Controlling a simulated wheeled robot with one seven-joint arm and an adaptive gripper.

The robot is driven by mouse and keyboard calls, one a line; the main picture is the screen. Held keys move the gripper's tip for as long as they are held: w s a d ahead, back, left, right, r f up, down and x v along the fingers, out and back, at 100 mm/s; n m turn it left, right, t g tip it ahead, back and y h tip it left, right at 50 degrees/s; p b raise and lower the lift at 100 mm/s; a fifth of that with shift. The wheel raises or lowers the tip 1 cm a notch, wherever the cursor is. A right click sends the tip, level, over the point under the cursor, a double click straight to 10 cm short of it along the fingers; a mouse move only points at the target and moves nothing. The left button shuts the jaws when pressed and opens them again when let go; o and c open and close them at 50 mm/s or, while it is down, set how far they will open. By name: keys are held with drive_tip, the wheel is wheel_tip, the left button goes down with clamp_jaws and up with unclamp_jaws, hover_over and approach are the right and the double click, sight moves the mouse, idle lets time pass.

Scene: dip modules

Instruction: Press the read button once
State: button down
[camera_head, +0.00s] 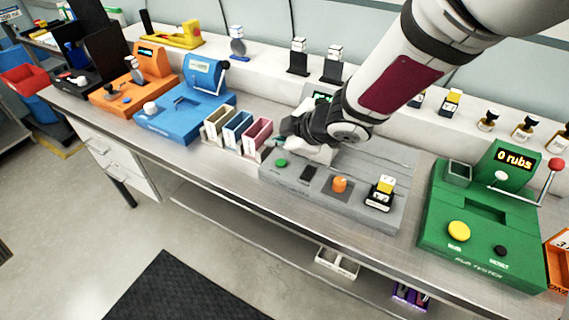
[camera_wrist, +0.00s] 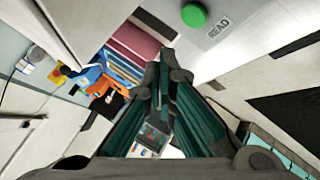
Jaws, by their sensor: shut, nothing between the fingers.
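The green read button (camera_head: 281,163) sits at the front left of the grey device (camera_head: 330,200) on the bench. In the wrist view the green button (camera_wrist: 194,15) is at the top, with the printed word READ beside it. My gripper (camera_head: 273,141) is shut and empty, above the left edge of the grey device, behind and slightly left of the button. In the wrist view my gripper's fingers (camera_wrist: 166,62) meet below and left of the button, apart from it. My arm hides the device's back part and most of its display.
Three small bins (camera_head: 238,132) stand close left of the device. A dark slot, an orange knob (camera_head: 340,184) and a yellow-topped bottle (camera_head: 380,191) are right of the button. A blue machine (camera_head: 190,105) is farther left, and a green rub tester (camera_head: 485,220) is at right.

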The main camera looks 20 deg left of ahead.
sight(279, 164)
drive_tip(key=shift+f+b, duration=1.5)
drive_tip(key=shift+f, duration=0.05)
drive_tip(key=shift+f, duration=0.2)
idle(0.3)
drive_tip(key=shift+f+b, duration=0.25)
drive_tip(key=shift+b, duration=0.3)
drive_tip(key=shift+f+b, duration=0.4)
idle(0.7)
drive_tip(key=shift+r, duration=0.2)
drive_tip(key=shift+r+p, duration=0.65)
drive_tip(key=shift+p, duration=0.35)
wheel_tip(279, 164, up, 5)
drive_tip(key=p, duration=0.6)
idle(0.8)
